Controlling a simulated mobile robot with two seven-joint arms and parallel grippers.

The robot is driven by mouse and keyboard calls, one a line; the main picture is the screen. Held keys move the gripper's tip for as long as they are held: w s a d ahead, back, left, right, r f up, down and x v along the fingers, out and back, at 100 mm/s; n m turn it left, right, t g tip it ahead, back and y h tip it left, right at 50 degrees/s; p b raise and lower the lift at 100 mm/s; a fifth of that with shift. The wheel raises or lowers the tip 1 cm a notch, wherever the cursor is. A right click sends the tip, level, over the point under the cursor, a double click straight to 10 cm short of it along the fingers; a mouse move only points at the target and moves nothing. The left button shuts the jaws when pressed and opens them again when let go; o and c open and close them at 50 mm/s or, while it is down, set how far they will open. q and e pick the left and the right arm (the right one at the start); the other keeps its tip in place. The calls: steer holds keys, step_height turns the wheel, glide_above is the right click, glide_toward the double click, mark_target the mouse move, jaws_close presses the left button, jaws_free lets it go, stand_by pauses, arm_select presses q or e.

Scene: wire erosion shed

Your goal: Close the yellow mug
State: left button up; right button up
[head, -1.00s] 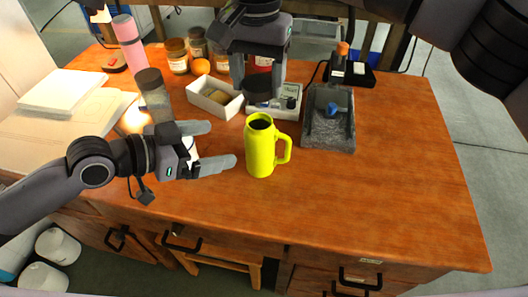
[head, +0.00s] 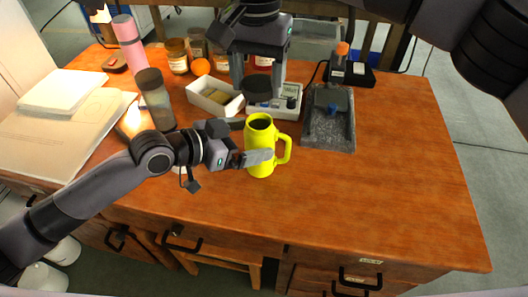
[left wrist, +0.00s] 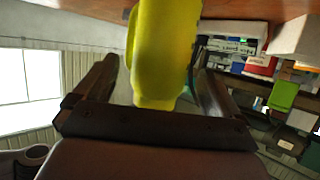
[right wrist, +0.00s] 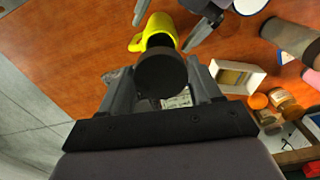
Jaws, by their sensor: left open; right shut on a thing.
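The yellow mug (head: 261,135) stands upright on the desk, its handle to the right and its dark top opening uncovered. My left gripper (head: 250,142) is open around the mug's body, one finger in front and the other behind. In the left wrist view the mug (left wrist: 165,50) is between the spread fingers. My right gripper (head: 262,80) is shut on a dark round lid (head: 258,98), held above and behind the mug. The lid (right wrist: 161,73) overlaps part of the mug (right wrist: 160,28) in the right wrist view.
Behind the mug are a white box (head: 216,108) and a scale (head: 290,110). A grey tray (head: 320,140) with a blue item stands to the right. A dark-lidded jar (head: 157,108) stands left, near papers (head: 50,140). The desk's front right is clear.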

mark_target(258, 101)
arm_select(q)
steer(key=shift+x, duration=1.55)
steer(key=shift+c, duration=0.4)
steer(key=c, duration=1.4)
arm_select(e)
steer(key=shift+f, duration=2.5)
steer(key=shift+f, duration=0.85)
steer(key=shift+f, duration=0.55)
